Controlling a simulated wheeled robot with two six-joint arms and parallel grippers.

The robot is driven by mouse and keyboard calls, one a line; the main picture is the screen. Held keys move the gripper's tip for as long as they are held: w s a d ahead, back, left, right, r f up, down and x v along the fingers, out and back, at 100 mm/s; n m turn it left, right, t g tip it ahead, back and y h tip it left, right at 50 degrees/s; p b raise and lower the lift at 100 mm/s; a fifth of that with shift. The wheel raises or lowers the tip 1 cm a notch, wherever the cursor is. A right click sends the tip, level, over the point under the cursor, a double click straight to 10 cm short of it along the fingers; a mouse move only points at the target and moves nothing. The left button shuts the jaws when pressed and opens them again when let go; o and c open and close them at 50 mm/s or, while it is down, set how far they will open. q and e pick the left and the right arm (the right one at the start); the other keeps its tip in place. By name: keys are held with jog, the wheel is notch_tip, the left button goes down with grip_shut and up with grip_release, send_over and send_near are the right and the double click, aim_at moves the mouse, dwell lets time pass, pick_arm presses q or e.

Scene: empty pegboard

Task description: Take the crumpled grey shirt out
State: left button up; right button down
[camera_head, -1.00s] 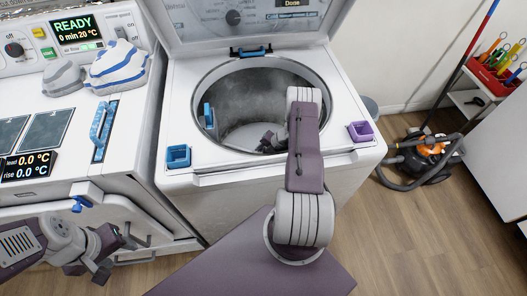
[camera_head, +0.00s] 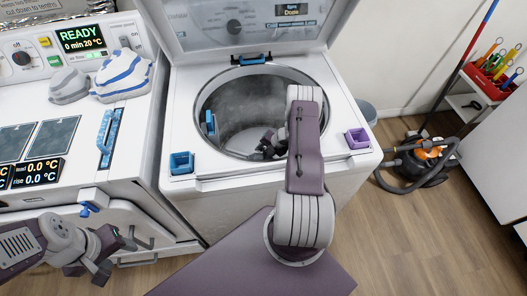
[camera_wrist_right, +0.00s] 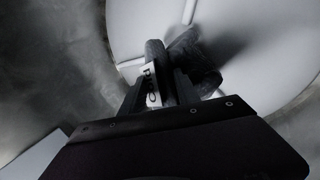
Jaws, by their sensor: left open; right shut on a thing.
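My right gripper (camera_head: 268,146) is down inside the drum (camera_head: 238,112) of the open top-loading washer. In the right wrist view it (camera_wrist_right: 160,85) is shut on a dark grey, folded bundle, the crumpled grey shirt (camera_wrist_right: 200,68), against the pale drum bottom. The dim light hides most of the shirt's outline, and in the head view I cannot tell it from the gripper. My left gripper (camera_head: 118,257) is open and empty, low at the left in front of the neighbouring machine.
The raised lid (camera_head: 240,22) stands behind. A grey lump (camera_head: 69,86) and a striped cloth (camera_head: 122,76) lie on the left machine. A vacuum cleaner (camera_head: 425,158) stands on the floor at right.

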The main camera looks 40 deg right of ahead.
jog(key=shift+f, duration=0.1)
jog(key=shift+w+d+b, duration=0.4)
jog(key=shift+b, duration=0.1)
jog(key=shift+w+d, duration=0.25)
jog(key=shift+d, duration=0.05)
jog(key=shift+r+p, duration=2.3)
jog(key=shift+r, duration=0.75)
jog(key=shift+r, duration=0.1)
notch_tip(320, 180, up, 6)
jog(key=p, duration=0.5)
